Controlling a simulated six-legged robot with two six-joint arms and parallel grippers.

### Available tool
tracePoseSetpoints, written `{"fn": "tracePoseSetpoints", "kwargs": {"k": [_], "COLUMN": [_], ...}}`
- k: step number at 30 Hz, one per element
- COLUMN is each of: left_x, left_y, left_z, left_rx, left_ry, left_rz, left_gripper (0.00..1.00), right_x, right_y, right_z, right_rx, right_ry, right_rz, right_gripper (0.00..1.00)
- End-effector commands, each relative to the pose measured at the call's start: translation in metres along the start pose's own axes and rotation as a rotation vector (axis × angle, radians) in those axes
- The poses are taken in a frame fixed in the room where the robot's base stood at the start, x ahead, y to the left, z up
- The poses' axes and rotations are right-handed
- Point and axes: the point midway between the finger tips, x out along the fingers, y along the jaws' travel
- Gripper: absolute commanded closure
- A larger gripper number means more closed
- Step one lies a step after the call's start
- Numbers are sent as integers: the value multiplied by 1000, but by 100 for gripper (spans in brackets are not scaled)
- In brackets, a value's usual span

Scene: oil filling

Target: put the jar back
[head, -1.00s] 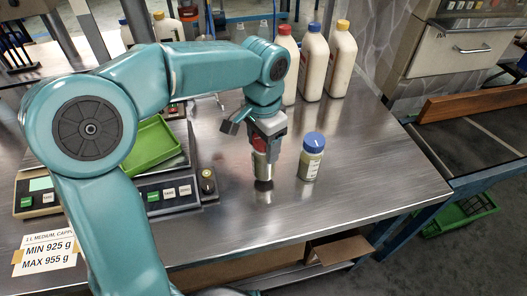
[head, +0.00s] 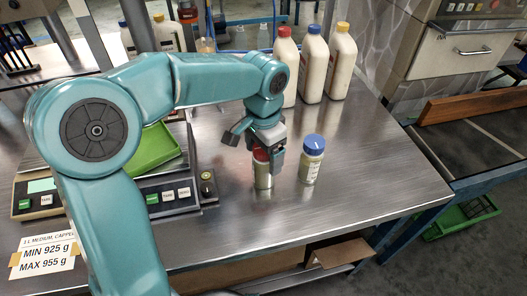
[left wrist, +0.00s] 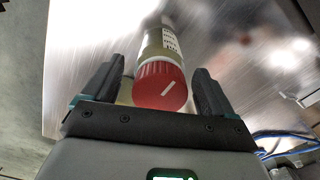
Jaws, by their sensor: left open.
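The red-capped jar (head: 263,177) appears to stand upright on the steel table (head: 360,196), left of the blue-capped jar (head: 311,160). My left gripper (head: 267,158) is above it, with its fingers at the red cap and hiding part of it. In the left wrist view, the open left gripper (left wrist: 160,72) has the jar's red cap (left wrist: 161,87) between its two fingers, with a gap visible at the right finger. The jar's pale label also shows there. My right gripper is not in view.
Two scales with a green tray (head: 157,150) stand left of the jar. A small round-topped item (head: 207,184) is beside them. White bottles (head: 313,65) with coloured caps stand at the back. The table's right part is clear.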

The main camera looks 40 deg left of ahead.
Motion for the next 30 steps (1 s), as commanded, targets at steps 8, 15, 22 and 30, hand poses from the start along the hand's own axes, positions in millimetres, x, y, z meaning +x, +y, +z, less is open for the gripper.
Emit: {"fn": "tracePoseSetpoints", "kwargs": {"k": [8,15,22,30], "left_x": [-57,-106,-122,-122], "left_y": [0,0,0,0], "left_z": [-1,-1,0,0], "left_rx": [0,0,1,0], "left_ry": [6,4,0,0], "left_rz": [-1,-1,0,0], "left_gripper": [14,14,14,14], "right_x": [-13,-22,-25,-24], "right_y": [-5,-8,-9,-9], "right_z": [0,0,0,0], "right_rx": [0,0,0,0], "right_ry": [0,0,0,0], "right_rz": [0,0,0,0], "right_gripper": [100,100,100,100]}}
